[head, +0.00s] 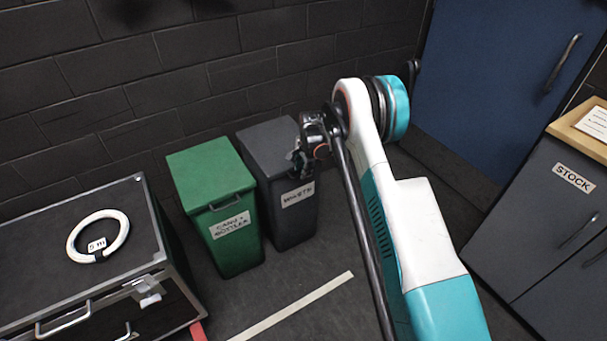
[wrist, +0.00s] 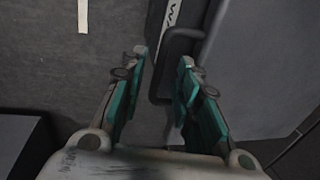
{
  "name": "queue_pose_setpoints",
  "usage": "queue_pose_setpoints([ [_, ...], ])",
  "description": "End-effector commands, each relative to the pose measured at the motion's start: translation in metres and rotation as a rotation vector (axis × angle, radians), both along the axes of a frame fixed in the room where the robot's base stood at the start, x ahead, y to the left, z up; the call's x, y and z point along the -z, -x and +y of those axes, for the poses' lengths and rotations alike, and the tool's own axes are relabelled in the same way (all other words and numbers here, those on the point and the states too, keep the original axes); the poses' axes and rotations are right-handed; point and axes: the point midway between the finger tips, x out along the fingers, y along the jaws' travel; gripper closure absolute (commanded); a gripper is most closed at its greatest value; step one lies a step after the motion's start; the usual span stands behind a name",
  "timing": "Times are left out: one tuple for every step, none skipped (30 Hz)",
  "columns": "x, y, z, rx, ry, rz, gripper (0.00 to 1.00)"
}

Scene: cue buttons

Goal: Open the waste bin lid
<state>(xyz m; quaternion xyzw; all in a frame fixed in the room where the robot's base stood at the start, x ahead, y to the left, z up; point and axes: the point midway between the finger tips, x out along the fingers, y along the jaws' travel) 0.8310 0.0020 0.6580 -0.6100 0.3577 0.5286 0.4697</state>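The waste bin (head: 295,225) is dark grey, with a label reading WASTE on its front. Its lid (head: 265,142) lies flat and looks shut. My gripper (head: 305,158) is at the lid's front right edge and hides part of it. In the wrist view my gripper (wrist: 164,56) is open, its two green-padded fingers apart.
A green bin (head: 235,255) labelled for cans and bottles stands close on the left. A black case (head: 50,280) with a white ring (head: 98,214) on top is at the left. A STOCK cabinet (head: 530,230) stands right. Open floor with a pale strip (head: 300,303) lies in front.

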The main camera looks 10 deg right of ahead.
Motion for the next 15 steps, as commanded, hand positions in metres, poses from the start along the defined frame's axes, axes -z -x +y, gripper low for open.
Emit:
queue_pose_setpoints([
  [0.0067,-0.0010,0.0004,0.000,0.000,0.000,0.70],
  [0.0086,-0.0014,0.0006,0.000,0.000,0.000,0.70],
  [0.0106,-0.0018,0.0007,0.000,0.000,0.000,0.70],
  [0.0118,-0.0020,0.0008,0.000,0.000,0.000,0.70],
  [0.0127,-0.0023,0.0008,0.000,0.000,0.000,0.70],
  [0.0136,-0.0024,0.0009,0.000,0.000,0.000,0.70],
  [0.0138,-0.0025,0.0009,0.000,0.000,0.000,0.70],
  [0.0140,-0.0026,0.0010,0.000,0.000,0.000,0.70],
  [0.0140,-0.0026,0.0010,0.000,0.000,0.000,0.70],
  [0.0139,-0.0026,0.0009,0.000,0.000,0.000,0.70],
  [0.0138,-0.0026,0.0009,0.000,0.000,0.000,0.70],
  [0.0137,-0.0026,0.0009,0.000,0.000,0.000,0.70],
  [0.0137,-0.0026,0.0009,0.000,0.000,0.000,0.70],
  [0.0137,-0.0026,0.0009,0.000,0.000,0.000,0.70],
  [0.0136,-0.0025,0.0009,0.000,0.000,0.000,0.77],
])
